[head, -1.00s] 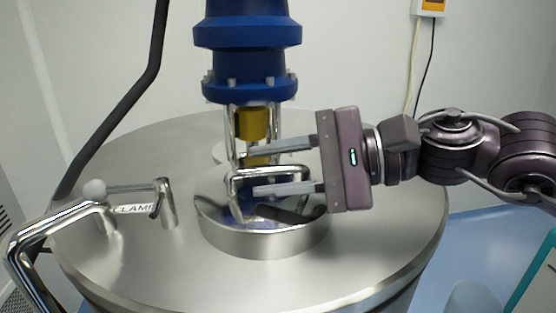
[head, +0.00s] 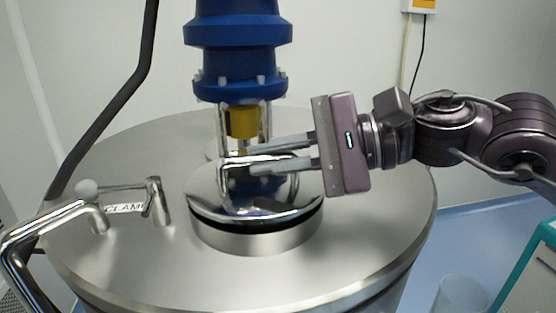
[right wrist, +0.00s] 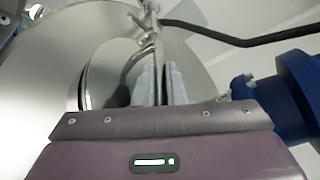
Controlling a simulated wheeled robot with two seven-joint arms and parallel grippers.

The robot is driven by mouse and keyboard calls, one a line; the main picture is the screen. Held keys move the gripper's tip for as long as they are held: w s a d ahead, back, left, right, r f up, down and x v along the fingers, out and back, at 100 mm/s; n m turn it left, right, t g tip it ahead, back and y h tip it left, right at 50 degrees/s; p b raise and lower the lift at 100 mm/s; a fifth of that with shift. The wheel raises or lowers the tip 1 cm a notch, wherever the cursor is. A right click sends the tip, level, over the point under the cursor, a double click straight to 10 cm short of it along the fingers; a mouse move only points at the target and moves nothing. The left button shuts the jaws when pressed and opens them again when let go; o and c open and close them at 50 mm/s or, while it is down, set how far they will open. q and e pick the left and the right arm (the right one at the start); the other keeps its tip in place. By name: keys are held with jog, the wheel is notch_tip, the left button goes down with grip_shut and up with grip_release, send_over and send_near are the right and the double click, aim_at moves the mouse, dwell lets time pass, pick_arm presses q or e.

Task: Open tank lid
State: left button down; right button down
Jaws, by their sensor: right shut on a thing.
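The steel tank (head: 350,220) has a round shiny lid (head: 255,208) on a raised collar (head: 258,240) in its top. The lid is tilted, with a dark gap between its near edge and the collar. A bent metal handle (head: 226,180) stands on the lid. My right gripper (head: 250,160) comes in from the right and is shut on the handle. In the right wrist view its fingers (right wrist: 160,84) are close together around the handle bar, with the lid (right wrist: 100,65) beside them. My left gripper is not in view.
A blue motor unit (head: 238,50) with a yellow coupling (head: 243,122) stands just behind the lid. A dark hose (head: 115,110) rises at the left. The tank top to the right is clear.

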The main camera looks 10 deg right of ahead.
aim_at(270, 176)
jog(key=w+r+m+g+p, duration=0.2)
jog(key=w+r+m+p, duration=0.2)
jog(key=w+r+p, duration=0.1)
jog(key=shift+w+r+h+p, duration=0.3)
jog(key=shift+r+h+p, duration=0.1)
jog(key=shift+r+p, duration=0.65)
jog(key=shift+f, duration=0.2)
jog(key=c, duration=1.5)
grip_release()
jog(key=shift+w+g, duration=0.15)
jog(key=shift+g, duration=0.15)
